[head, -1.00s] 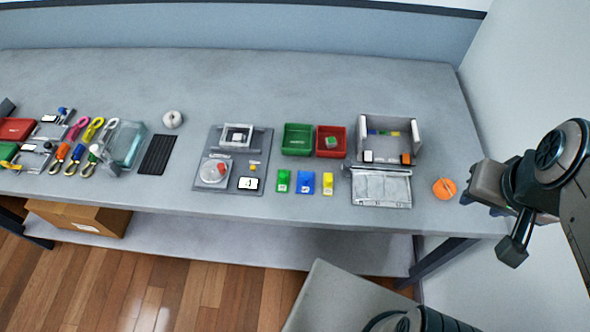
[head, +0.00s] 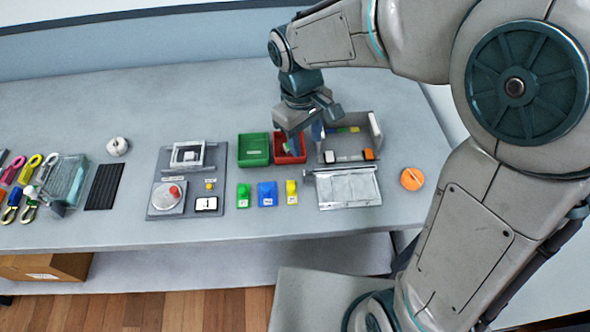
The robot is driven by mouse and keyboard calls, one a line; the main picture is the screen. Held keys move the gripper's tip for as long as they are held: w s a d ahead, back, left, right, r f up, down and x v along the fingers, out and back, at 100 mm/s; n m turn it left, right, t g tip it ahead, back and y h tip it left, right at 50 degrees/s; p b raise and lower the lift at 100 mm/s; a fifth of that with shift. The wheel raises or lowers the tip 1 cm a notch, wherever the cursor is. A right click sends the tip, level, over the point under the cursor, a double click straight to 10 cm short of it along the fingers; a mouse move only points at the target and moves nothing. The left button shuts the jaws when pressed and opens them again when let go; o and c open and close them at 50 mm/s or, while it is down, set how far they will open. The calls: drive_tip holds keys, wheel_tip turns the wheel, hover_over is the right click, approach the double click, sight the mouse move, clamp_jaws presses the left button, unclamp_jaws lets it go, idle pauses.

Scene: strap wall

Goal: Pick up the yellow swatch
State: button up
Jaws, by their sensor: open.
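A small yellow piece with a white label, which looks like the yellow swatch (head: 291,192), lies on the table at the right end of a row. A blue piece (head: 267,194) and a green piece (head: 243,195) lie to its left. Another small yellow patch (head: 354,129) shows inside the grey open box (head: 375,135); I cannot tell what it is. My gripper (head: 306,133) is open, pointing down over the red bin (head: 282,160) and the left side of the grey box. It is behind the labelled yellow piece and apart from it. My gripper partly hides the red bin.
A green bin (head: 254,150) stands left of the red bin. A clear-lidded tray (head: 348,188) lies in front of the grey box, with an orange disc (head: 412,179) to its right. A grey device panel (head: 159,205) stands to the left. The table's front strip is clear.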

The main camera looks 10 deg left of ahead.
drive_tip(key=a+f+n, duration=0.2)
drive_tip(key=a+f, duration=0.1)
drive_tip(key=a, duration=0.1)
hover_over(291, 186)
drive_tip(key=shift+g, duration=0.4)
wheel_tip(291, 186, down, 8)
drive_tip(key=shift+w+a+f, duration=0.1)
drive_tip(key=shift+w+a, duration=0.05)
drive_tip(key=shift+f+p, duration=0.6)
drive_tip(key=shift+f, duration=2.25)
clamp_jaws()
